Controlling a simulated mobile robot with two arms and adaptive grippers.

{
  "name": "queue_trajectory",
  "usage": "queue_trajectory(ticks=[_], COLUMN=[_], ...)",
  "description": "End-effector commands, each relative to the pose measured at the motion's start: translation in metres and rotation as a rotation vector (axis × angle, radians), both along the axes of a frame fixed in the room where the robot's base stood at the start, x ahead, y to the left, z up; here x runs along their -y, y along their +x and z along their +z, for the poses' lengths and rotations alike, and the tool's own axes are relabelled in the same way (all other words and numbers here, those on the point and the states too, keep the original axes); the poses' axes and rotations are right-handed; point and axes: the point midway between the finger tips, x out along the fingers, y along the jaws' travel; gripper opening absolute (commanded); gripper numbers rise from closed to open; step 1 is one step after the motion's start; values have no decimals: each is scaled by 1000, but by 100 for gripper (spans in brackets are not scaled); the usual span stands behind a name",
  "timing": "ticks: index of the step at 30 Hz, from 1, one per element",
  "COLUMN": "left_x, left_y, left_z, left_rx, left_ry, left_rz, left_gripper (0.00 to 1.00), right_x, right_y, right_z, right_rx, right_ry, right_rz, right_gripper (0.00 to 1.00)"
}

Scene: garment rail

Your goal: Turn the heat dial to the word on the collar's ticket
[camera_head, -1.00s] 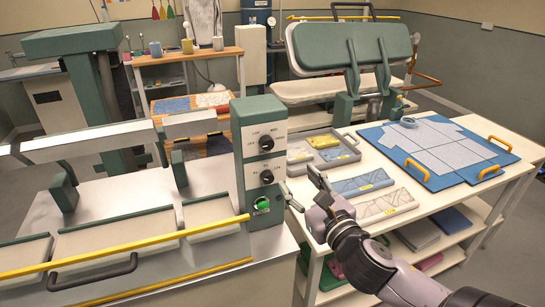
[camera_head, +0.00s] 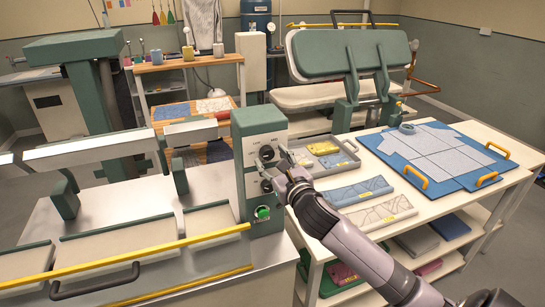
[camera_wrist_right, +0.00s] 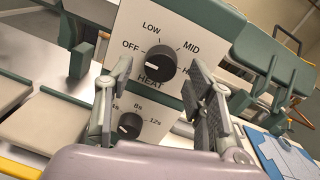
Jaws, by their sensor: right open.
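The heat dial (camera_head: 266,153) is the upper black knob on the green control box. In the right wrist view the dial (camera_wrist_right: 161,62) stands above the word HEAT, ringed by OFF, LOW, MID and a word starting with H that a finger partly covers. My right gripper (camera_head: 282,163) is open in front of the box. In the right wrist view its fingers (camera_wrist_right: 160,75) are on either side of the dial, apart from it. Pieces with yellow tickets (camera_head: 367,180) lie on the table; I cannot read the tickets or tell which is the collar.
A second dial (camera_wrist_right: 130,125) with seconds marks sits below, above a green lit button (camera_head: 262,212). The press with yellow rail (camera_head: 150,245) is left. A grey tray (camera_head: 350,165) and a blue board (camera_head: 470,182) with yellow handles lie on the white table.

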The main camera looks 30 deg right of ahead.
Motion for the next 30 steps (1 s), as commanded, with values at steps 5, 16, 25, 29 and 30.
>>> queue_trajectory(ticks=[5,16,25,29,30], left_x=[0,-1,-1,-1,-1], left_y=[0,0,0,0,0], left_z=[1,1,1,1,1], left_rx=[0,0,0,-1,-1], left_ry=[0,1,1,1,1], left_rz=[0,1,1,1,0], left_gripper=[40,40,40,40,40], right_x=[0,0,0,0,0], right_y=[4,3,3,3,3], right_z=[0,0,0,0,0], right_rx=[1,0,0,0,0], right_ry=[-1,-1,-1,-1,-1], right_rz=[1,1,1,1,1], right_gripper=[49,36,16,7,5])
